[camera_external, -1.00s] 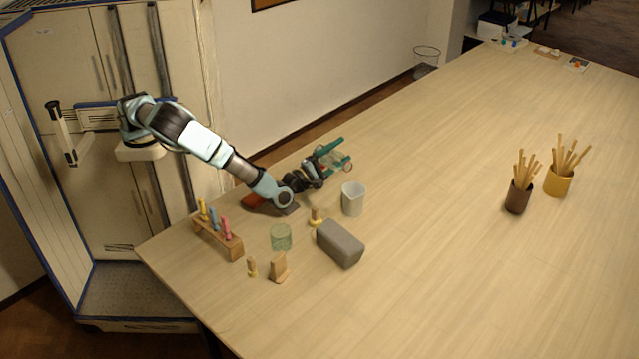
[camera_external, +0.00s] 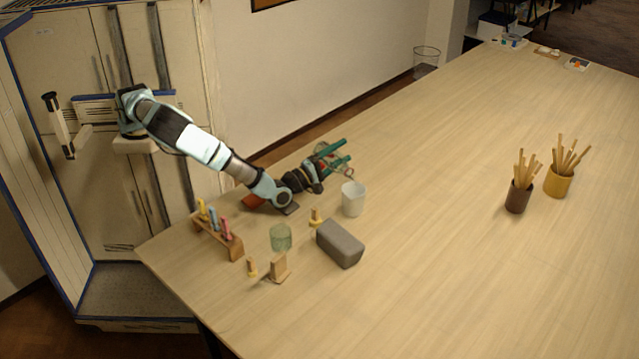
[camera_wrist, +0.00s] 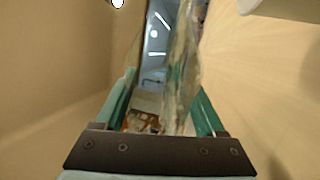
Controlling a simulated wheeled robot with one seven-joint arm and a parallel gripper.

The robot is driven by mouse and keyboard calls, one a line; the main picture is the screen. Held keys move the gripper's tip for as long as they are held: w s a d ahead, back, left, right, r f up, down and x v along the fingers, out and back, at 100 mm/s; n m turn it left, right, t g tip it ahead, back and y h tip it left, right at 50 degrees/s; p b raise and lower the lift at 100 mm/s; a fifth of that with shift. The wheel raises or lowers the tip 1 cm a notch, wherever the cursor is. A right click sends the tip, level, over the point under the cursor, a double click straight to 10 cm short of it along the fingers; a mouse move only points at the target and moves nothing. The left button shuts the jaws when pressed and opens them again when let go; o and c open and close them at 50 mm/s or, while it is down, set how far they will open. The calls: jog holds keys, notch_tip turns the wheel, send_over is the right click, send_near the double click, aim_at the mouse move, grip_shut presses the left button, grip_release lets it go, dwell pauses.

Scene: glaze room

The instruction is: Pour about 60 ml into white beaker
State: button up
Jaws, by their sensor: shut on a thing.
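The white beaker (camera_external: 353,201) stands upright on the table, just right of and nearer the camera than my gripper. A pale part at the top right of the wrist view (camera_wrist: 280,7) looks like its edge. My gripper (camera_external: 337,155) has teal fingers and is low over the table at the far side of the beaker. It is shut on a clear glass vessel (camera_wrist: 184,65), which shows between the fingers in the wrist view. The vessel's outline is faint in the external view. Its tilt and the liquid level in it cannot be told. I see no stream into the beaker.
A grey block (camera_external: 340,244), a green glass jar (camera_external: 281,238), small wooden pieces (camera_external: 279,268) and a wooden rack (camera_external: 236,247) with coloured tools stand nearer the camera. Two pots of sticks (camera_external: 517,200) stand far right. The table between is clear.

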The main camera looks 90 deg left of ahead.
jog(key=shift+r+m+h+p, duration=0.3)
jog(key=shift+r+m+p, duration=0.2)
jog(key=shift+m+p, duration=0.15)
jog(key=shift+s+a, duration=0.15)
jog(key=shift+a, duration=0.25)
jog(key=shift+r+m+t+p, duration=0.35)
jog(key=shift+m+p, duration=0.2)
jog(key=shift+p, duration=0.2)
dwell(1.2)
jog(key=shift+f, duration=0.1)
jog(key=n+b, duration=0.2)
jog(key=f+n+g+y+b, duration=0.1)
jog(key=n+b, duration=0.3)
jog(key=b, duration=0.1)
jog(key=shift+s+a+f+g, duration=0.25)
jog(key=shift+a+f, duration=0.1)
jog(key=shift+a, duration=0.05)
jog(key=shift+f+n+y+b, duration=0.15)
jog(key=shift+n+y+b, duration=0.15)
jog(key=shift+y, duration=0.1)
dwell(1.1)
